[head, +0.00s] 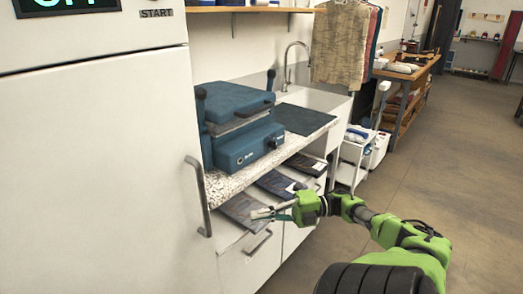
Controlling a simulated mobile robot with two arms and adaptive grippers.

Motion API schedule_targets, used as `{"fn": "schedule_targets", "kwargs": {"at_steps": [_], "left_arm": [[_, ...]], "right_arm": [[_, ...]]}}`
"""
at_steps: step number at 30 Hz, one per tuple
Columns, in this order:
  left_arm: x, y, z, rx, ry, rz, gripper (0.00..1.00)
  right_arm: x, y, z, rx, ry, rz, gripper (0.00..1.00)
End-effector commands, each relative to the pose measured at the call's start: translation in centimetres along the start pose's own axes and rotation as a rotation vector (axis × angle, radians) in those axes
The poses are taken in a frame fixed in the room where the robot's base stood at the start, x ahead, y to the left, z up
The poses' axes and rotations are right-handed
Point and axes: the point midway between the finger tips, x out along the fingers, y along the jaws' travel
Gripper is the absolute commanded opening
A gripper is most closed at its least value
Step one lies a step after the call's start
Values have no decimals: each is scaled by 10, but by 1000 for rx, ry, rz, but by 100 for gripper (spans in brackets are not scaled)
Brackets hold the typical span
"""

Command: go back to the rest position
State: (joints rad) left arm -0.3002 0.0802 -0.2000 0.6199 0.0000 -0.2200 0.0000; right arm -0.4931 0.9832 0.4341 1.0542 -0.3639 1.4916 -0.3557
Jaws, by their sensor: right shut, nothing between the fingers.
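My right arm comes in from the lower right in green and black. Its right gripper (262,213) is shut and empty, with its fingers pointing left. In the picture it overlaps the dark flat packets below the counter and the front of the white drawers. I cannot tell whether it touches anything there. My left gripper is out of view.
A blue press machine (240,131) stands on the speckled counter (226,182). Dark flat packets (242,209) lie below the counter. A white cabinet (95,170) fills the left. A white trolley (352,160) stands beyond. The grey floor (440,165) at right is clear.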

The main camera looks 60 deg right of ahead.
Motion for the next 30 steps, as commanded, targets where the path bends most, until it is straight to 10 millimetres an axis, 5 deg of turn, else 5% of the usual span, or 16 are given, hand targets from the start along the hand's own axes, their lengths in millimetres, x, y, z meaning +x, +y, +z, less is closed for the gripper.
{"fn": "schedule_targets", "kwargs": {"at_steps": [10, 14, 17, 23, 26, 30], "left_arm": [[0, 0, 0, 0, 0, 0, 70], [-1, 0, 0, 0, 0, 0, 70], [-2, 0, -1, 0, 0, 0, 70], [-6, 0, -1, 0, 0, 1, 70], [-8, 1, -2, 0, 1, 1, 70], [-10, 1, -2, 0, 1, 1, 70]], "right_arm": [[-8, -1, -1, 3, -2, -1, 0], [-10, -24, 7, 62, -84, 0, 0], [-17, -72, 20, 184, -251, -3, 0], [-40, -218, 18, 538, -658, -53, 0], [-49, -290, -6, 708, -826, -100, 0], [-54, -383, -61, 932, -1028, -187, 0]]}}
